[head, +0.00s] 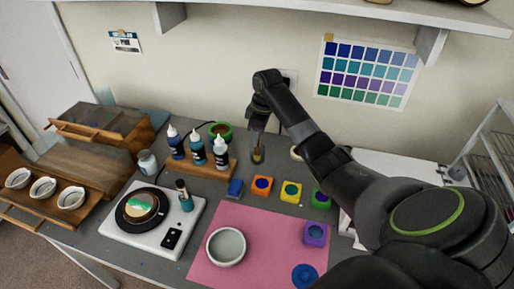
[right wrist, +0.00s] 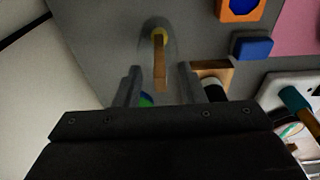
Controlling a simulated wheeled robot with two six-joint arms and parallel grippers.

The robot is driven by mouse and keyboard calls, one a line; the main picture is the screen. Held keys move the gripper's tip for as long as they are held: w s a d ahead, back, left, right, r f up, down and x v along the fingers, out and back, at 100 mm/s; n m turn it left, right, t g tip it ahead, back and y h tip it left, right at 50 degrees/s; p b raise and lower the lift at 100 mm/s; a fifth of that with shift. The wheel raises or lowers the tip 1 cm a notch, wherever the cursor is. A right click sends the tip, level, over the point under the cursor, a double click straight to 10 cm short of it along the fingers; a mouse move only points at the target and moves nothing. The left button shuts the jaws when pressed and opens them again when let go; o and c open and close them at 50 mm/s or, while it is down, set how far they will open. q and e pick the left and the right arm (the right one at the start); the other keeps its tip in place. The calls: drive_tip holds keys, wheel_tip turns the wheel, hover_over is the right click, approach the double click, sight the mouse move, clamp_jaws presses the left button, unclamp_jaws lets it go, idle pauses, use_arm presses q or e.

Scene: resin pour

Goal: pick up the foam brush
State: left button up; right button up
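The foam brush (right wrist: 160,62) shows in the right wrist view as a tan wooden handle rising from a clear jar (right wrist: 152,32). Its foam end is not clearly seen. In the head view the jar (head: 257,156) stands on the grey table near the wall, just below my right gripper (head: 258,122). The right gripper also shows in the right wrist view (right wrist: 159,88), with its two fingers apart. The handle appears between the fingertips in that picture, with gaps on both sides. I cannot tell how deep it sits between them. My left gripper is not in view.
A wooden rack (head: 205,171) with several dropper bottles stands left of the jar. A blue block (head: 235,188) and an orange paint pot (head: 262,186) lie in front. A pink mat (head: 268,227) holds a grey bowl (head: 226,247). A white scale (head: 118,228) stands at left.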

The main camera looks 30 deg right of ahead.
drive_tip(key=shift+f, duration=0.2)
clamp_jaws()
